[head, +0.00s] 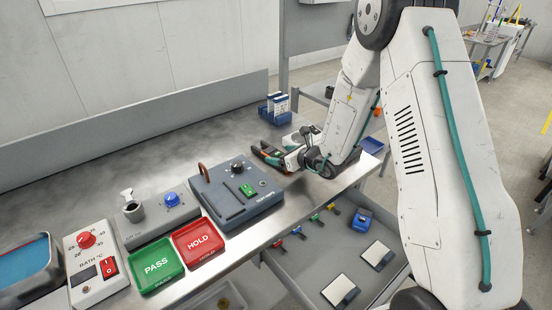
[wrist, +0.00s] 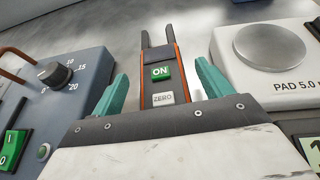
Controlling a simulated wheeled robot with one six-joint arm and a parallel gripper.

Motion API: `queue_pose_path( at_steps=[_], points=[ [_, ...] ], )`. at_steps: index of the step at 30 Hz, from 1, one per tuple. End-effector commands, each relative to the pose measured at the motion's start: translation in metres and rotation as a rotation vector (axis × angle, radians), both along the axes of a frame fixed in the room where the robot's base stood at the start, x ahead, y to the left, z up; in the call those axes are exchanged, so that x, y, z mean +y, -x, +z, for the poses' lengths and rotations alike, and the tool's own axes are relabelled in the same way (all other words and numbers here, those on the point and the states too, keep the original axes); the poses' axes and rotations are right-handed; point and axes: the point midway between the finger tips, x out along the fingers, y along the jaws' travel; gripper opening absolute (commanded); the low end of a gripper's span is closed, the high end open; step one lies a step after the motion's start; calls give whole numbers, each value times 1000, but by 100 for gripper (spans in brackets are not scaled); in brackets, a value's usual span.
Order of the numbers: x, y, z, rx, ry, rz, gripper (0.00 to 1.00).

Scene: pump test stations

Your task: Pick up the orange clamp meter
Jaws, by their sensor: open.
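The orange clamp meter (wrist: 162,75) lies on the metal bench, with dark forked jaws pointing away, orange sides, a green ON button and a grey ZERO button. In the head view the clamp meter (head: 267,153) is small and partly hidden by my gripper (head: 285,156). In the wrist view my gripper (wrist: 161,80) is open. Its teal fingers stand on the left and right of the meter's body, with a gap showing on each side. The meter's near end is hidden behind the gripper's palm.
A blue-grey device with a dial (wrist: 55,74) stands close on the left. A white device with a round metal pad (wrist: 270,52) is close on the right. Blue and white boxes (head: 278,107) stand behind. Green PASS (head: 155,264) and red HOLD (head: 198,243) trays sit at the front.

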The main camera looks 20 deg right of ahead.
Motion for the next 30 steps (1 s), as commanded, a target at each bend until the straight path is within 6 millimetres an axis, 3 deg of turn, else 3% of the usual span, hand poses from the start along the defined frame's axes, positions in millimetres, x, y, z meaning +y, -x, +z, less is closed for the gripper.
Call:
queue_pose_path(
  at_steps=[3, 11, 17, 18, 30],
  points=[
    [5, -10, -6, 1, 0, 0, 78],
    [6, -12, -7, 1, 0, 0, 78],
    [6, -12, -6, 1, 0, 0, 25],
    [6, -12, -6, 1, 0, 0, 23],
    [6, -13, 2, -3, 1, 0, 23]
  ],
)
